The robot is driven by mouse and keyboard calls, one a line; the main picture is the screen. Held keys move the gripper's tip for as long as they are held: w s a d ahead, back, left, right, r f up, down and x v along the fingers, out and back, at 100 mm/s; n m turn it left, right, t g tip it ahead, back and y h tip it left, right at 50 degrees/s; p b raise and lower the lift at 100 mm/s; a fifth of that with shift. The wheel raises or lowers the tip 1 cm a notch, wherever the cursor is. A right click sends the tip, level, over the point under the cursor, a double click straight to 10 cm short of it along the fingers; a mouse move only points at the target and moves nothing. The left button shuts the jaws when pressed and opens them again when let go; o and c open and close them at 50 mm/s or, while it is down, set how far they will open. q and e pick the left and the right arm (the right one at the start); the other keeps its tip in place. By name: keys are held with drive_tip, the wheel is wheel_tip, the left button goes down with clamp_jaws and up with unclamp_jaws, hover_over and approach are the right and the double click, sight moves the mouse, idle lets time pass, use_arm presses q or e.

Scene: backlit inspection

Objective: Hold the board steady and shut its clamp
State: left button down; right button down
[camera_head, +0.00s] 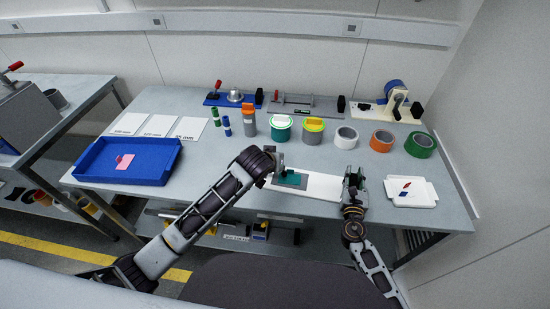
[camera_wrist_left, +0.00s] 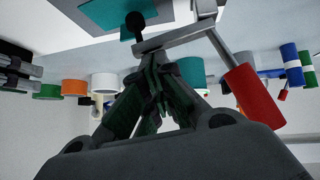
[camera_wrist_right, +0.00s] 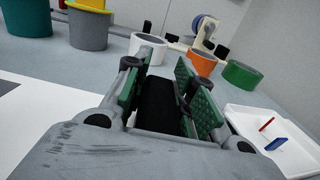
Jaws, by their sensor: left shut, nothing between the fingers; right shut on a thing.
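The white board (camera_head: 322,187) lies on the table in front of me, with a grey and teal plate (camera_head: 291,180) near its left end. In the left wrist view the clamp has a grey arm (camera_wrist_left: 180,38), a black tip (camera_wrist_left: 135,21) over the teal piece, and a red handle (camera_wrist_left: 252,95) slanting outward. I cannot tell whether the tip presses down. My left gripper (camera_head: 272,166) is shut and empty close beside the clamp, mostly hiding it in the head view. My right gripper (camera_head: 353,178) is shut on a black block (camera_wrist_right: 160,103) at the board's right end.
A white tray (camera_head: 428,202) with red and blue pieces lies right of my right gripper. A blue tray (camera_head: 91,164) with a pink piece stands at left. Behind the board are tins, green, orange (camera_head: 382,141) and white tape rolls, and several fixtures along the wall.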

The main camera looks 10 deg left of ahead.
use_arm(q)
drive_tip(key=shift+d+f+y, duration=0.3)
drive_tip(key=shift+d+f, duration=0.15)
drive_tip(key=shift+f, duration=0.05)
use_arm(e)
drive_tip(key=shift+f, duration=0.15)
use_arm(q)
drive_tip(key=shift+r, duration=0.15)
idle(0.4)
drive_tip(key=shift+r, duration=0.6)
drive_tip(key=r, duration=0.2)
drive_tip(key=shift+s+r, duration=0.25)
drive_tip(key=shift+r, duration=0.15)
drive_tip(key=d+v, duration=0.1)
drive_tip(key=v, duration=0.8)
drive_tip(key=shift+s+a+r, duration=0.15)
drive_tip(key=shift+s+a, duration=0.1)
use_arm(e)
drive_tip(key=c, duration=1.1)
unclamp_jaws()
